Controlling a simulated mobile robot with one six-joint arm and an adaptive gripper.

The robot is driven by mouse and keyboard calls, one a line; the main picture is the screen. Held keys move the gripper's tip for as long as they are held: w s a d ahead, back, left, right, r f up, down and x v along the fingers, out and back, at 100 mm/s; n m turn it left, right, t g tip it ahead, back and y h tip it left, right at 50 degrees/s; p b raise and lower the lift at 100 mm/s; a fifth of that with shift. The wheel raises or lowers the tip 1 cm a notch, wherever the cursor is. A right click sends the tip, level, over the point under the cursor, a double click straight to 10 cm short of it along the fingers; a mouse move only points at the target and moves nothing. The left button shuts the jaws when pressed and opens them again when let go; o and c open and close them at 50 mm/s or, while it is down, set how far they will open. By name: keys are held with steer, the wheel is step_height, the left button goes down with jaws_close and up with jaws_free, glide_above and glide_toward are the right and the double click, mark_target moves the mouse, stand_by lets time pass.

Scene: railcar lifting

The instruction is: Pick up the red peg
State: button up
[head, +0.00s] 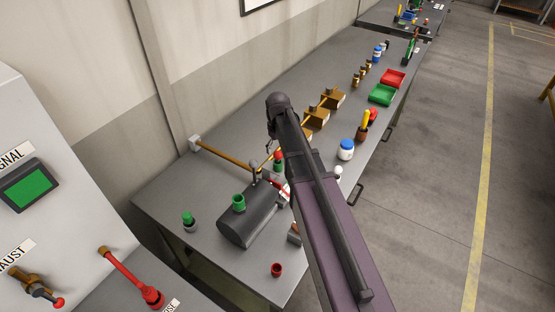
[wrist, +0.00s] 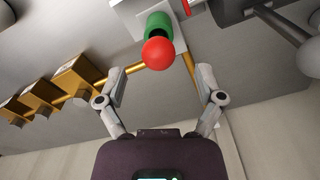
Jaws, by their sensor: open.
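The red peg shows a round red top (wrist: 158,53) in the wrist view, standing in a green cylindrical holder (wrist: 158,24). In the head view its red top (head: 278,155) shows just left of my arm, above the green holder (head: 278,166). My gripper (wrist: 160,72) is open and empty. In the wrist view its two fingers stand apart, one on each side below the red top, with no visible contact. In the head view my arm hides most of the gripper.
A brass rod (head: 228,160) runs along the bench behind. Brown blocks (head: 331,98) stand farther back. A small red cup (head: 277,269) sits near the front edge of the bench.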

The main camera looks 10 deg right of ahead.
mark_target(278, 152)
steer(key=shift+f+b, duration=2.1)
steer(key=shift+f, duration=0.2)
jaws_close()
